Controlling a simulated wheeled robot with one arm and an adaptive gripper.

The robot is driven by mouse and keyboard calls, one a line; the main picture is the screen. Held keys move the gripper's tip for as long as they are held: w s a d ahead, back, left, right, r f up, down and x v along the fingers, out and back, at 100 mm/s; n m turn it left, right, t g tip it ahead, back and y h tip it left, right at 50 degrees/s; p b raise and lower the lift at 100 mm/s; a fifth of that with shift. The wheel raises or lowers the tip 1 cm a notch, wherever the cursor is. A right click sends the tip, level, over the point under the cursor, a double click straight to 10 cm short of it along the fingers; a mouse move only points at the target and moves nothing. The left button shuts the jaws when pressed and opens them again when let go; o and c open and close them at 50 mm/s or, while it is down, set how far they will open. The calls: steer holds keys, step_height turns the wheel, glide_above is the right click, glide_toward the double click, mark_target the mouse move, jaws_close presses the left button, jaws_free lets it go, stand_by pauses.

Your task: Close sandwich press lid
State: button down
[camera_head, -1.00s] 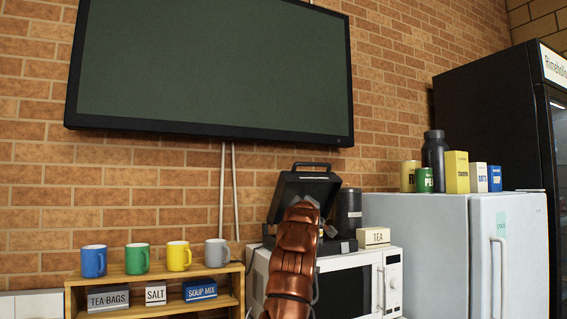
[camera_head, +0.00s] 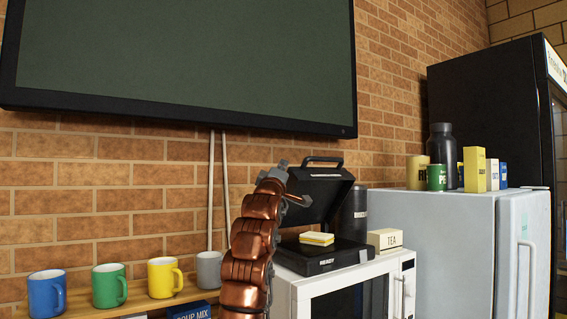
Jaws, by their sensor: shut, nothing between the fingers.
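The black sandwich press stands on the microwave with its lid (camera_head: 328,195) raised, leaning back, and its handle at the top. A sandwich (camera_head: 317,239) with a yellow filling lies on the press base (camera_head: 325,262), which is marked READY. My copper arm rises in front, and my gripper (camera_head: 298,200) is at its upper end, just left of the lid and overlapping its left edge in the picture. The gripper is shut and empty. I cannot tell whether it touches the lid. My arm hides the left side of the press.
The white microwave (camera_head: 325,284) carries the press, a TEA box (camera_head: 384,240) and a dark canister (camera_head: 354,215). Several mugs stand on a wooden shelf (camera_head: 190,290) at left. The fridge (camera_head: 450,230) is at right.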

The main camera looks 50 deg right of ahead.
steer(key=d+r, duration=0.1)
steer(key=d, duration=0.1)
step_height(320, 180, up, 4)
steer(key=p, duration=0.8)
glide_above(293, 169)
steer(key=w, duration=0.1)
steer(key=shift+w+a, duration=0.1)
steer(key=shift+w, duration=0.1)
steer(key=shift+s+f+b, duration=0.7)
steer(key=shift+f+b, duration=0.05)
steer(key=shift+b, duration=0.3)
steer(key=shift+s+d+f+b, duration=0.2)
steer(key=shift+s+d+f, duration=0.1)
steer(key=shift+s, duration=0.15)
steer(key=shift+s+d+f+b, duration=0.15)
steer(key=shift+s+d+f, duration=0.1)
steer(key=shift+s, duration=0.15)
